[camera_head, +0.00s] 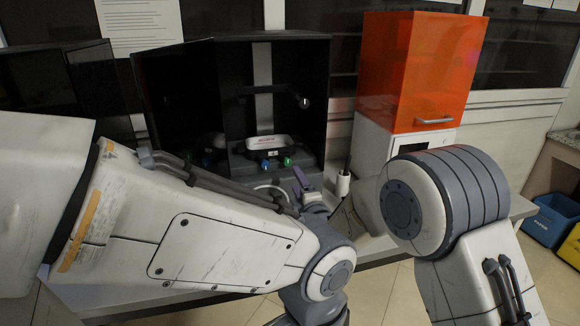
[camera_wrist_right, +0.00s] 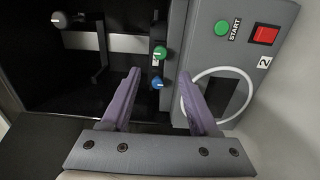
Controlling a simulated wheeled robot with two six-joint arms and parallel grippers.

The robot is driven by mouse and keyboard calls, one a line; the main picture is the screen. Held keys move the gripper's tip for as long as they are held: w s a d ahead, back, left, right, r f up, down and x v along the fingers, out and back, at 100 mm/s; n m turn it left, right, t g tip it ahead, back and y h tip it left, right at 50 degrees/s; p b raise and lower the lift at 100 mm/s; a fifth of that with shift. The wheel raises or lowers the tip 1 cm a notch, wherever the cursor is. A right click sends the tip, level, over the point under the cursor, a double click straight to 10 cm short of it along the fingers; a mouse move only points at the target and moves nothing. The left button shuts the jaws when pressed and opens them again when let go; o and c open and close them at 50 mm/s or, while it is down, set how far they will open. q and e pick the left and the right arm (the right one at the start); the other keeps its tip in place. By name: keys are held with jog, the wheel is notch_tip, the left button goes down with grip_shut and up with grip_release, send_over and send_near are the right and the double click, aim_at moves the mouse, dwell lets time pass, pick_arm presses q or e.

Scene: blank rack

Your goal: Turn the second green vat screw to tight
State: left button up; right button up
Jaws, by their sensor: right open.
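A round green screw (camera_wrist_right: 160,53) with a pale mark shows in the right wrist view, above a blue screw (camera_wrist_right: 157,80). In the head view a green screw (camera_head: 287,161) sits on the front of the printer-like machine, right of a blue screw (camera_head: 264,164). My right gripper (camera_wrist_right: 159,75) is open and empty. In the wrist view its two purple fingers reach up on both sides of the blue screw; the green screw lies beyond the tips. In the head view the right gripper (camera_head: 302,180) is just below and right of the green screw. My left gripper is not seen.
A dark cabinet (camera_head: 320,75) encloses the machine. An orange box (camera_head: 430,75) stands to its right. A grey panel (camera_wrist_right: 200,60) carries a green START button (camera_wrist_right: 222,28), a red button (camera_wrist_right: 264,35) and a white ring (camera_wrist_right: 220,72). A grey knob (camera_wrist_right: 58,20) is at upper left.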

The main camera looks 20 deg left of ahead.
aim_at(288, 164)
jog(key=p+x, duration=0.1)
jog(key=x, duration=0.8)
jog(key=shift+w, duration=0.1)
jog(key=shift+c, duration=0.3)
grip_shut()
